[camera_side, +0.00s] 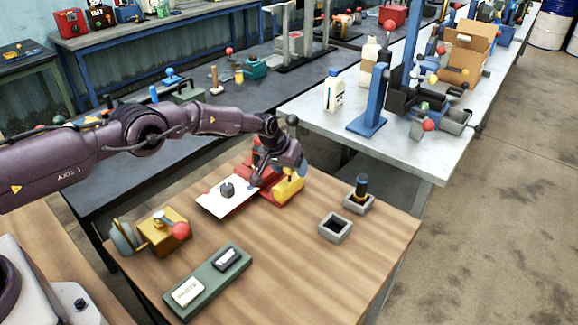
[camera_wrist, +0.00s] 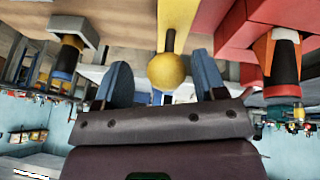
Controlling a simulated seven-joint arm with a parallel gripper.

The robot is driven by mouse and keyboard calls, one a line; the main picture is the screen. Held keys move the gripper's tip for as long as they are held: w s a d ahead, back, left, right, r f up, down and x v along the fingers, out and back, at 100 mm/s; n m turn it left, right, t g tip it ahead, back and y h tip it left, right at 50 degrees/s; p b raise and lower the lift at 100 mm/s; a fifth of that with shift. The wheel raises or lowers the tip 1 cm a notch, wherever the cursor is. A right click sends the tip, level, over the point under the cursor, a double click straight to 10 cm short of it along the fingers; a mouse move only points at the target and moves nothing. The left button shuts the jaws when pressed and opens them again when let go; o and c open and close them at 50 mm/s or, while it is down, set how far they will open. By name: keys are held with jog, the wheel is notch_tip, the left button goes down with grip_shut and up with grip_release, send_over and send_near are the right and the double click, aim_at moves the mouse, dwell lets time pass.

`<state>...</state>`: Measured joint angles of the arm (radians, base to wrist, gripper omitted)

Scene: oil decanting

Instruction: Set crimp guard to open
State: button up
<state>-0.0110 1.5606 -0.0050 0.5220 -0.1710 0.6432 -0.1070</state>
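A red device (camera_side: 270,196) with a yellow part (camera_side: 289,189) stands at the back middle of the wooden table, probably the crimp guard's unit. My gripper (camera_side: 296,165) is right over it and hides part of it. In the wrist view, a yellow arm (camera_wrist: 175,25) ends in a yellow ball (camera_wrist: 166,71). The ball shows between the two blue fingertips of my gripper (camera_wrist: 160,82), which are apart. A gap shows on each side of the ball. The red body (camera_wrist: 228,25) is to the right of the yellow arm. I cannot tell the guard's position.
A white plate (camera_side: 215,203) with a dark cylinder (camera_side: 227,190) adjoins the red device. Two grey square holders stand right, one empty (camera_side: 335,228), one bearing a black-and-yellow piece (camera_side: 362,186). A yellow box device (camera_side: 161,232) and green tray (camera_side: 211,283) are in front. Bare wood lies between.

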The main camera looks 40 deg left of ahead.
jog(key=shift+s+a+r, duration=0.15)
jog(key=shift+s+r, duration=0.05)
jog(key=shift+r, duration=0.45)
jog(key=v, duration=1.1)
jog(key=shift+s+r, duration=0.2)
jog(key=s+r+m, duration=0.1)
jog(key=s+r, duration=0.7)
jog(key=s, duration=0.5)
jog(key=s+r, duration=0.8)
jog(key=s, duration=0.5)
jog(key=s+r+m+y, duration=0.1)
jog(key=s+r, duration=0.7)
jog(key=s, duration=0.5)
jog(key=shift+s+r+m+t, duration=0.3)
jog(key=shift+t, duration=0.1)
